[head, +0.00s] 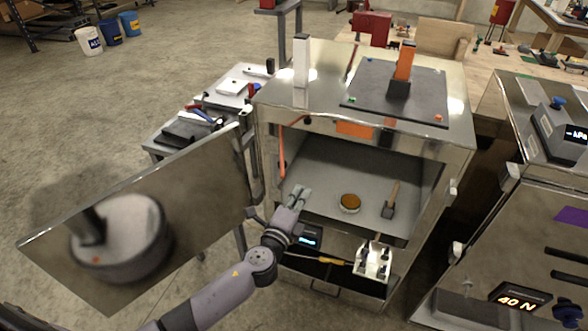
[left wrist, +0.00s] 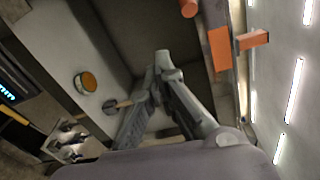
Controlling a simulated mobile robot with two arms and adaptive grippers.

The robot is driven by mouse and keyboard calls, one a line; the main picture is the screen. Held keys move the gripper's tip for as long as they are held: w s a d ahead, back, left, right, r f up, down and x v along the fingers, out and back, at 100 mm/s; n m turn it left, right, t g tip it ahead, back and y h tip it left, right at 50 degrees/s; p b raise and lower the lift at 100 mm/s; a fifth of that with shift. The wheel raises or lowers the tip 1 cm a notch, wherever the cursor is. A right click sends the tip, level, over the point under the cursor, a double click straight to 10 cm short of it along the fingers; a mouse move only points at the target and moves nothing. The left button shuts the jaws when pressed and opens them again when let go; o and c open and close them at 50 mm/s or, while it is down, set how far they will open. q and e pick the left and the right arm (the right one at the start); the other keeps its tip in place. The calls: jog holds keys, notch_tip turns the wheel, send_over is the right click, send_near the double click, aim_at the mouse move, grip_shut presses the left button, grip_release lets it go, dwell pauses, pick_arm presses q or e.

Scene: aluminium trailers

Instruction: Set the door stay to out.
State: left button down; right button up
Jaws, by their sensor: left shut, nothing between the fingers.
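The metal cabinet (head: 420,139) stands open, its door (head: 160,215) swung out to the left. An orange bar (head: 282,155), which looks like the door stay, hangs at the left side of the opening, near the hinge edge. An orange rounded end shows at the top of the left wrist view (left wrist: 188,8); I cannot tell if it is the same bar. My left gripper (head: 298,194) is shut and empty in front of the opening, below and right of the bar, apart from it. It also shows in the left wrist view (left wrist: 163,66). My right gripper is out of view.
Inside the cabinet lie a round orange-topped tin (head: 350,203) and a wooden-handled tool (head: 390,204). A white switch box (head: 374,262) is at the lower front. A black plate (head: 425,95) with an orange-handled block lies on top. A second cabinet (head: 520,195) stands right.

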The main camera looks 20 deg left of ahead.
pick_arm(q)
jog(key=w+a+p, duration=0.2)
jog(key=w+a, duration=0.1)
jog(key=w, duration=0.3)
jog(key=shift+w+a, duration=0.2)
jog(key=shift+w, duration=0.05)
